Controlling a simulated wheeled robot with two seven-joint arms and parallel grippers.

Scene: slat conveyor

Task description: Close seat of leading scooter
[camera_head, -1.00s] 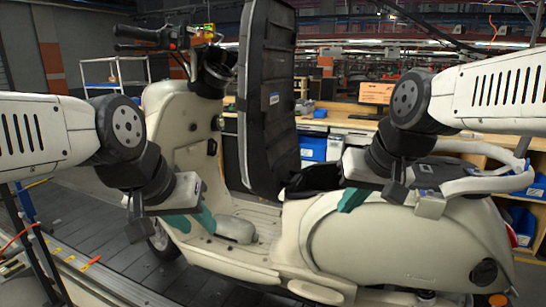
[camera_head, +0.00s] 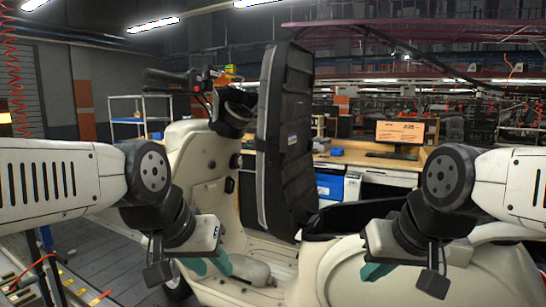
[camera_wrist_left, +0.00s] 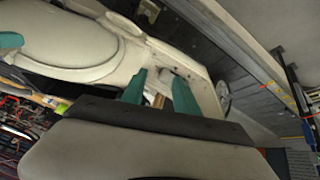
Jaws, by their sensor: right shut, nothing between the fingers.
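The cream scooter (camera_head: 345,262) stands across the front of the head view, its handlebar end to the left. Its black seat (camera_head: 287,140) is raised and stands nearly upright, with the dark opening below it partly in view. My left gripper (camera_head: 208,265) is left of the seat, by the scooter's footwell; its teal fingers are apart and empty, as the left wrist view (camera_wrist_left: 160,92) also shows. My right gripper (camera_head: 376,271) is right of the seat, in front of the scooter's rear body, shut and empty. Neither gripper touches the seat.
A workbench (camera_head: 350,156) with a monitor (camera_head: 399,134) and blue bins (camera_head: 329,186) stands behind the scooter. A white shelf frame (camera_head: 140,110) is at the back left. The scooter's handlebar (camera_head: 175,77) stands left of the seat. Grey floor lies at the left.

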